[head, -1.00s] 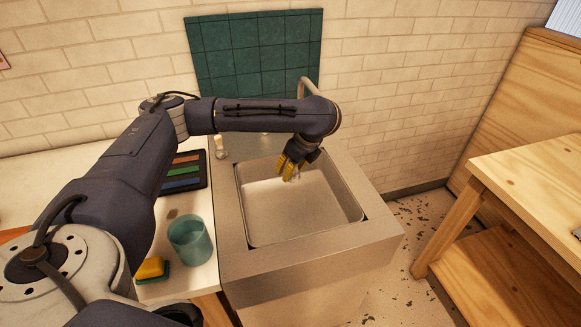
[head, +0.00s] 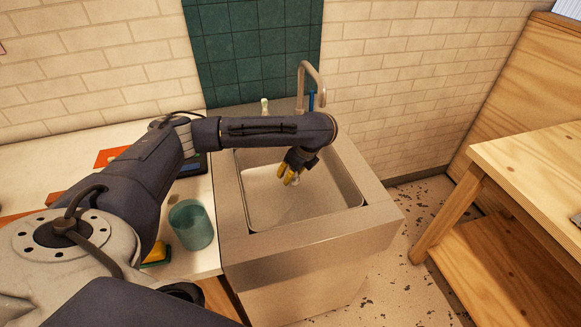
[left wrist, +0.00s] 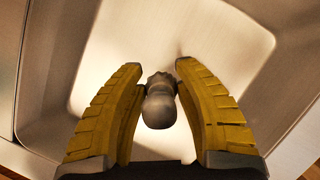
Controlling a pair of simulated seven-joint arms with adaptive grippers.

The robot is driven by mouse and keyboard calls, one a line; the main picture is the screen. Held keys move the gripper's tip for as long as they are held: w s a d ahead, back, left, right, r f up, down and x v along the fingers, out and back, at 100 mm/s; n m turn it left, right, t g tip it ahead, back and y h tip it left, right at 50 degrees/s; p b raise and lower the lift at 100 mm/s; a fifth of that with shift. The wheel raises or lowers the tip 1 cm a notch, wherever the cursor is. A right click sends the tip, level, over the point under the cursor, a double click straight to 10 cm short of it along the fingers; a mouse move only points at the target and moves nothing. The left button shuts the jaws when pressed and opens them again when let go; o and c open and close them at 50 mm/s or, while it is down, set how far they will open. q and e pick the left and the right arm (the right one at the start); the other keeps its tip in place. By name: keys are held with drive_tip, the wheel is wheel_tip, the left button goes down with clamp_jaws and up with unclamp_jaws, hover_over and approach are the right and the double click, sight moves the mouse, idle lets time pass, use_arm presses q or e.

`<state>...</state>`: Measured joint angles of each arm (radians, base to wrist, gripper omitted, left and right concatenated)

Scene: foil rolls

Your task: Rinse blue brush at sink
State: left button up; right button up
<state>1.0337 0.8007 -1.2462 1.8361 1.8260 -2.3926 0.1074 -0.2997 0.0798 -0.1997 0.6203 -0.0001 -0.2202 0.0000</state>
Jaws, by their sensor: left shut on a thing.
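My left gripper (head: 290,178), with yellow fingers, reaches down into the steel sink (head: 232,245). It is shut on a small brush (head: 296,181), which looks pale in the head view. In the left wrist view the brush (left wrist: 159,106) shows a grey rounded knob end between the yellow fingers (left wrist: 160,85); I see no blue on it, and its far end is hidden. The tap (head: 312,69) arches up at the sink's back, behind my left arm. A blue upright part (head: 311,101) shows beside it. My right gripper is not in view.
A teal cup (head: 191,224) stands on the white counter left of the sink, with a yellow and green sponge (head: 157,253) near it. A pale-topped object (head: 265,105) stands behind the sink. A wooden table (head: 530,175) is at the right.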

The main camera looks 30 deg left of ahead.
use_arm(q)
drive_tip(key=shift+f, duration=4.95)
drive_tip(key=shift+r, duration=8.7)
